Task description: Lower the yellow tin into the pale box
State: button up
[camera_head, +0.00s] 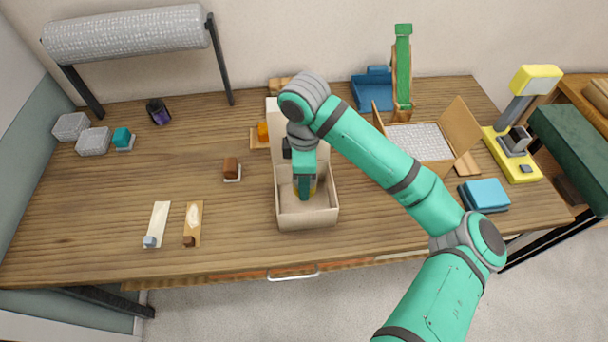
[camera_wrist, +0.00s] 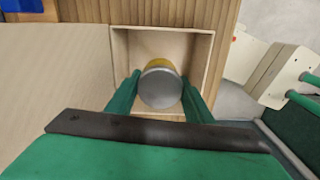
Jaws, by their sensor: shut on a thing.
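The pale box (camera_head: 305,219) stands open near the middle of the table, its lid raised at the back. My gripper (camera_head: 304,188) points down into the box. In the wrist view my gripper (camera_wrist: 160,92) has a green finger on each side of the yellow tin (camera_wrist: 160,84) and is shut on it. The tin shows a grey round top and a yellow side, within the walls of the pale box (camera_wrist: 205,45). In the head view the tin (camera_head: 313,186) is mostly hidden behind my fingers. I cannot tell whether it touches the box floor.
A box with white padding (camera_head: 420,142) stands open to the right, behind my arm. A brown block on a small white pad (camera_head: 232,180) lies left of the pale box. A blue pile (camera_head: 484,195) and a yellow device (camera_head: 515,160) are at the right.

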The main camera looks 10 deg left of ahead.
jog(key=shift+f, duration=1.4)
jog(key=shift+f, duration=0.45)
jog(key=o, duration=1.2)
notch_tip(320, 180, up, 11)
jog(key=shift+w+f, duration=0.1)
jog(key=shift+d, duration=0.1)
